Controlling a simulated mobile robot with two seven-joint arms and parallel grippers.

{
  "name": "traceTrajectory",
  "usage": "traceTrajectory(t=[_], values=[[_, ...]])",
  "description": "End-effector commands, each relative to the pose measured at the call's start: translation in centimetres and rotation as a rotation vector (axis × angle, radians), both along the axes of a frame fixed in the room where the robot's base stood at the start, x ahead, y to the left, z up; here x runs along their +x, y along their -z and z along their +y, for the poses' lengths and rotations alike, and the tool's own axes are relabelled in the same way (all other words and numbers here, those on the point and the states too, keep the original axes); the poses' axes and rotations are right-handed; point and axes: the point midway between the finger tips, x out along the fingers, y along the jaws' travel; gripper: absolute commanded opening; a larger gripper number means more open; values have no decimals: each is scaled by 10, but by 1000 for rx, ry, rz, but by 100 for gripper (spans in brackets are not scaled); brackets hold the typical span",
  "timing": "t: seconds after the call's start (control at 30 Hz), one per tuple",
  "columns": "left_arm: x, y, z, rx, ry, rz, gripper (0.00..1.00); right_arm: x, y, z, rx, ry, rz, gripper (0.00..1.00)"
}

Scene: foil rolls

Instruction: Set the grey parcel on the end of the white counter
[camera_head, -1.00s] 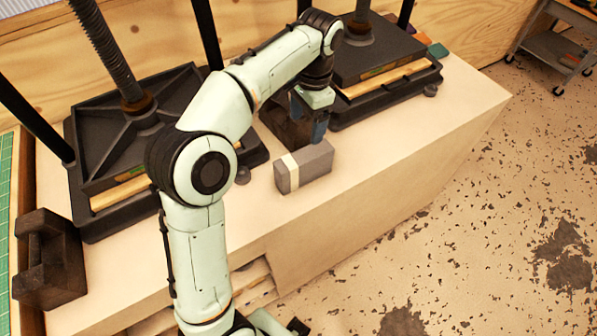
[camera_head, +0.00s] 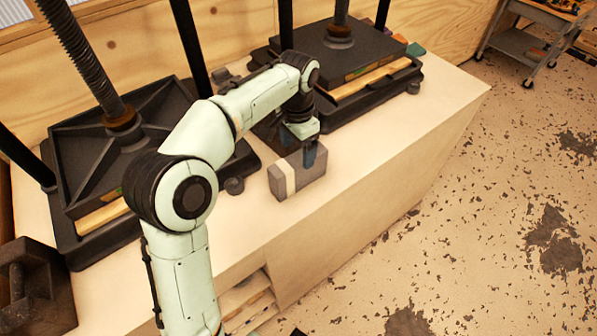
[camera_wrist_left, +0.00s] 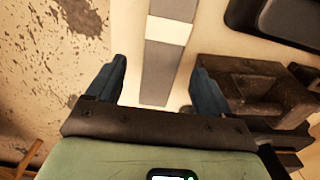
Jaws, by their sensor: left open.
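The grey parcel (camera_head: 312,172), a small block with a cream band, lies on the white counter (camera_head: 410,135) near its front edge. My left gripper (camera_head: 311,152) points down at the parcel's right part in the head view. In the left wrist view the gripper (camera_wrist_left: 160,70) is open. Its two blue fingers stand either side of the parcel (camera_wrist_left: 160,72), with a gap visible on each side. I cannot tell how far down the fingers reach. My right gripper is not in view.
Two black screw presses (camera_head: 95,165) (camera_head: 345,60) stand along the counter's back. A dark iron block (camera_wrist_left: 262,95) sits close beside the gripper. Another dark block (camera_head: 40,285) is at lower left. The counter's right end is clear. A grey cart (camera_head: 525,45) stands beyond.

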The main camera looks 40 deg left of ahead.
Motion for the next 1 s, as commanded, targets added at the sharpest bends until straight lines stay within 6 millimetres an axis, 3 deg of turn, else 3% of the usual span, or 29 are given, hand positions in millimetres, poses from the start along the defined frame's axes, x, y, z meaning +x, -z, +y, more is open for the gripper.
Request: traceTrajectory(t=[0.3, 0.6, 0.83, 0.9, 1.0], values=[[5, 45, 1, 0, 0, 3, 81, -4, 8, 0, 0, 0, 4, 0], [5, 48, 1, 0, 0, 0, 81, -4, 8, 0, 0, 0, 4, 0], [5, 48, 1, 0, 0, 0, 6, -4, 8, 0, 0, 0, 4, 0], [6, 47, 1, 0, 0, -2, 0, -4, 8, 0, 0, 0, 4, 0], [6, 47, 1, 0, 0, -2, 0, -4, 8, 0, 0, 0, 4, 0]])
